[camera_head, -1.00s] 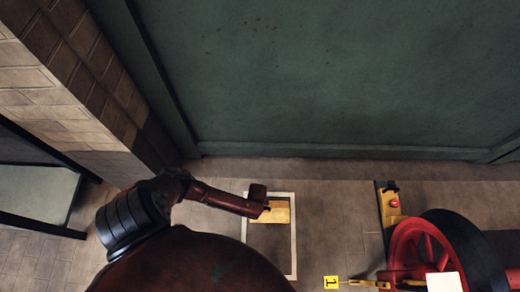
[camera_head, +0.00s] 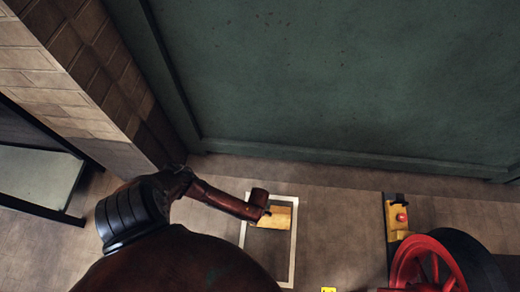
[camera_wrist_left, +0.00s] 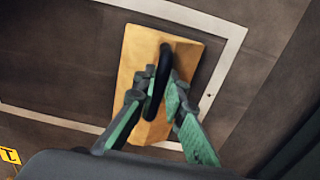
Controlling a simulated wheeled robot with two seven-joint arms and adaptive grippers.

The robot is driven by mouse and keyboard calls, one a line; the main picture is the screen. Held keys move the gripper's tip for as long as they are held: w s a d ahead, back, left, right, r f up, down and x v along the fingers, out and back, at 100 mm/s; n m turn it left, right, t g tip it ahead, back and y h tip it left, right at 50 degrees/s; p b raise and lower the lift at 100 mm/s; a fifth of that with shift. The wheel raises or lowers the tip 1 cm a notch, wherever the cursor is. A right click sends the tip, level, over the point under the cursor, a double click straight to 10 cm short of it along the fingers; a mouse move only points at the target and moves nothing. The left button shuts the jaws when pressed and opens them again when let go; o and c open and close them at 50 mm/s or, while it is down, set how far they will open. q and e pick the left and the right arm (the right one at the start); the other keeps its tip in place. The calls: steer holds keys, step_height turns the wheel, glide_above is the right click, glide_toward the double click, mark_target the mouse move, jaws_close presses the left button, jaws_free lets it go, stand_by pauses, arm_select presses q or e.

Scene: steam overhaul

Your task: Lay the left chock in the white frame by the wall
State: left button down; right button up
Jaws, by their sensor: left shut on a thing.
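The left chock (camera_head: 272,217) is a yellow-tan wooden block with a black handle. It also shows in the left wrist view (camera_wrist_left: 133,62), where my left gripper (camera_wrist_left: 158,97) is shut on its black handle. In the head view my left gripper (camera_head: 266,211) is at the chock, its fingers mostly hidden by the arm. The chock appears over the inside of the white frame (camera_head: 294,242) marked on the floor by the wall. I cannot tell whether it touches the floor. My right gripper is not in view.
A green wall panel (camera_head: 340,80) stands behind the frame. To the right are a red wheel (camera_head: 425,262) and a yellow fitting with a red button (camera_head: 397,218). A yellow number tag (camera_wrist_left: 10,156) lies outside the frame. A dark-framed table (camera_head: 38,180) is at left.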

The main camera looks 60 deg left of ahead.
arm_select(q)
steer(key=shift+w, duration=0.1)
steer(key=c, duration=1.9)
jaws_free()
steer(key=o, duration=0.6)
steer(key=shift+o, duration=0.2)
